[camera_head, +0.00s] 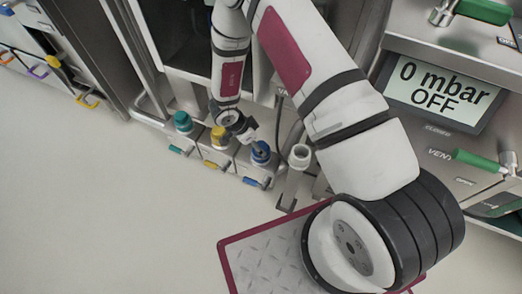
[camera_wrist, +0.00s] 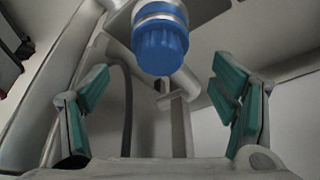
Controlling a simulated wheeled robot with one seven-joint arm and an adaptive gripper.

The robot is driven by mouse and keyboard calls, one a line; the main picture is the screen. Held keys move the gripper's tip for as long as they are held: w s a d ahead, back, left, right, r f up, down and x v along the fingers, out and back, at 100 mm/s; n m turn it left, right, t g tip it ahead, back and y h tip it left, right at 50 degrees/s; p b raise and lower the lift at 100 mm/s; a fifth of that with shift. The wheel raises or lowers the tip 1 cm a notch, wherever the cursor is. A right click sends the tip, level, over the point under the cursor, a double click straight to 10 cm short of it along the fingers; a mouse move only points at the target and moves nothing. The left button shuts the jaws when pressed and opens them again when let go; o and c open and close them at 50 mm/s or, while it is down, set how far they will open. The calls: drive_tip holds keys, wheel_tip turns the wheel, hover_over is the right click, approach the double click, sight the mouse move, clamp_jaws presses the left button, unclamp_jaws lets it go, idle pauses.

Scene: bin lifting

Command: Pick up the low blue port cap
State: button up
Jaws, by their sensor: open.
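The low blue port cap (camera_head: 260,151) sits on the rightmost of three low grey port blocks in the head view. It is ribbed, and in the wrist view (camera_wrist: 160,45) it shows at top centre with a silver collar behind it. My gripper (camera_head: 252,132) is just above and slightly left of the cap in the head view. In the wrist view, the teal-padded fingers of my gripper (camera_wrist: 161,88) stand wide apart, left and right of the cap's line. Nothing is between them. I cannot tell the exact gap to the cap.
A yellow cap (camera_head: 219,135) and a teal cap (camera_head: 182,121) stand on the blocks to the left. A white open-topped tube (camera_head: 299,155) stands close to the right of the blue cap. A display (camera_head: 440,92) reads "0 mbar OFF".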

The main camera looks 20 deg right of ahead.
sight(261, 146)
drive_tip(key=b+x, duration=0.3)
drive_tip(key=x, duration=0.1)
drive_tip(key=shift+d+f, duration=0.1)
drive_tip(key=shift+f, duration=0.25)
drive_tip(key=c, duration=1.6)
drive_tip(key=shift+c, duration=0.2)
drive_tip(key=shift+s, duration=0.1)
